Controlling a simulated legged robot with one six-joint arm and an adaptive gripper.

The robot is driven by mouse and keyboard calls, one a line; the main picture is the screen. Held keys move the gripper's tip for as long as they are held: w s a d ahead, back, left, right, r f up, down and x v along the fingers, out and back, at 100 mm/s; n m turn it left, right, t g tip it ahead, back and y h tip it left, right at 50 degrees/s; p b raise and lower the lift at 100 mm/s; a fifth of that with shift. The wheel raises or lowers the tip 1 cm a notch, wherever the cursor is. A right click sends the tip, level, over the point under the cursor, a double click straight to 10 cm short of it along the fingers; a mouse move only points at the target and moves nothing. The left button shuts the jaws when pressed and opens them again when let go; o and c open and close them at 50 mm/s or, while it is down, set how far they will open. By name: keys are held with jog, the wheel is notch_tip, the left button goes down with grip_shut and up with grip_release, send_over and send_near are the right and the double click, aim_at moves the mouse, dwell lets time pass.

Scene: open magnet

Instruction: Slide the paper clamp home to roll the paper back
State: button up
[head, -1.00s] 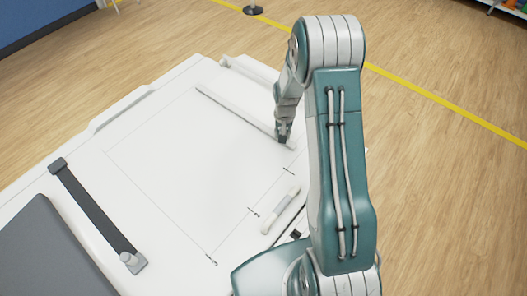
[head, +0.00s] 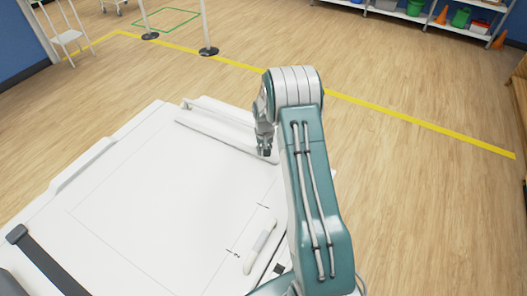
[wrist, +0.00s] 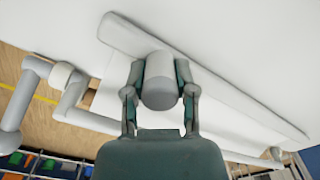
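The paper clamp (head: 205,131) is a long, pale bar lying across the far part of the white board, close beside the paper roll (head: 217,111) at the far edge. In the wrist view the clamp (wrist: 235,98) runs diagonally, with a grey cylindrical knob (wrist: 160,78) standing on it. My gripper (wrist: 160,72) has one finger on each side of this knob and appears shut on it. In the head view my gripper (head: 264,152) is at the clamp's right end, and hides the knob. White paper (head: 150,195) with a thin outline covers the board.
A pale pen-like piece (head: 260,246) lies at the board's right side. A dark strip (head: 50,264) crosses the near left. Wooden floor surrounds the board; posts (head: 207,30) and shelves (head: 425,15) stand far off.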

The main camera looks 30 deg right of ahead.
jog(key=o, duration=0.4)
jog(key=shift+w+d, duration=0.1)
jog(key=shift+d, duration=0.15)
jog(key=shift+c, duration=0.2)
notch_tip(320, 180, up, 12)
jog(key=shift+f, duration=0.1)
jog(key=s+a+r+n+t, duration=0.1)
jog(key=s+a+r, duration=0.45)
jog(key=r, duration=0.45)
jog(key=s+a+r+n+t, duration=0.1)
jog(key=s+a+r+t, duration=0.1)
jog(key=s+a+r, duration=0.45)
jog(key=s+a+r+n+t, duration=0.1)
jog(key=s+a+r, duration=0.1)
jog(key=s, duration=0.7)
jog(key=s+a+r+n+t, duration=0.1)
jog(key=s+a+r, duration=0.2)
jog(key=s, duration=0.7)
jog(key=shift+s+r+t, duration=0.2)
jog(key=shift+r+t, duration=0.1)
jog(key=shift+r, duration=0.1)
